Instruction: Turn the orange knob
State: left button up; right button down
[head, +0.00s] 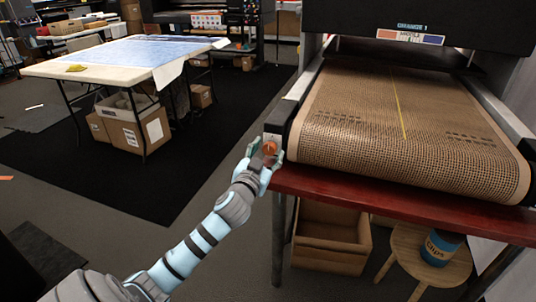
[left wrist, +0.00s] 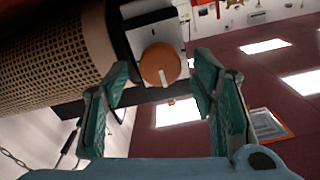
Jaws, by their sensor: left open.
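The orange knob (head: 269,148) sits on a small pale plate at the near left corner of the conveyor machine (head: 405,110). In the left wrist view the knob (left wrist: 160,65) is a round orange disc with a white mark pointing toward the bottom of the picture. My left gripper (head: 265,152) is at the knob in the head view. In the left wrist view its two green fingers (left wrist: 163,88) are open, one on each side of the knob, with visible gaps, so no grip shows. My right gripper is not in view.
The machine stands on a red table (head: 400,200). Below are an open cardboard box (head: 330,252) and a round wooden stool (head: 405,268) with a blue tub (head: 440,248). A white-topped table (head: 100,68) stands at the left. The floor between is clear.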

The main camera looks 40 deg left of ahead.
pick_arm(q)
jog(key=shift+w+a, duration=0.15)
jog(key=shift+w, duration=0.2)
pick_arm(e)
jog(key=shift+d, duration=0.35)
